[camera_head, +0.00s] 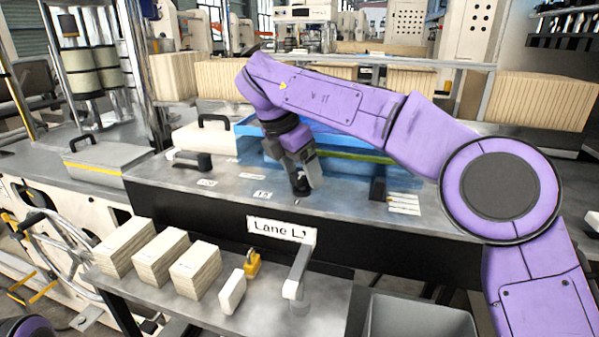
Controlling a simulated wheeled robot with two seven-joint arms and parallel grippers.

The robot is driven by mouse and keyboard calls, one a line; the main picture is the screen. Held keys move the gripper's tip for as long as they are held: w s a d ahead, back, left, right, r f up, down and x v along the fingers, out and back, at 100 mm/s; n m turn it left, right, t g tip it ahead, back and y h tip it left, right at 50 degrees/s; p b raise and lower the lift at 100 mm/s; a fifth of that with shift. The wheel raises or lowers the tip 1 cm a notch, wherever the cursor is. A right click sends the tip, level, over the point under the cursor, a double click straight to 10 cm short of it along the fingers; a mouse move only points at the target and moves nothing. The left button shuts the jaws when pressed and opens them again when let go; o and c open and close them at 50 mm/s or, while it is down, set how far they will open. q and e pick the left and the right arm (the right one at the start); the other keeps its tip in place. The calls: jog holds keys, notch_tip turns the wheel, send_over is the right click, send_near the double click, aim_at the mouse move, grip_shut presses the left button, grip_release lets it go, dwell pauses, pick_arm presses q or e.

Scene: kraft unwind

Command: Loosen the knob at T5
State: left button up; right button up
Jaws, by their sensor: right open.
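My right gripper (306,178) comes down from the purple arm onto the grey bench top (235,205). It is open, with its fingers around or just beside a small dark knob (300,186). I cannot tell whether they touch it. A small white label (262,194), which seems to read T5, lies just left of the knob. The gripper hides part of the knob and the surface behind it. My left gripper is not in view.
A grey bin (420,318) stands at the lower right.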

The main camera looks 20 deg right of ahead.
jog(key=shift+s+r, duration=0.4)
jog(key=shift+s, duration=0.1)
jog(key=c, duration=0.4)
jog(key=shift+w+f, duration=0.1)
jog(key=c, duration=0.6)
jog(key=shift+c, duration=0.2)
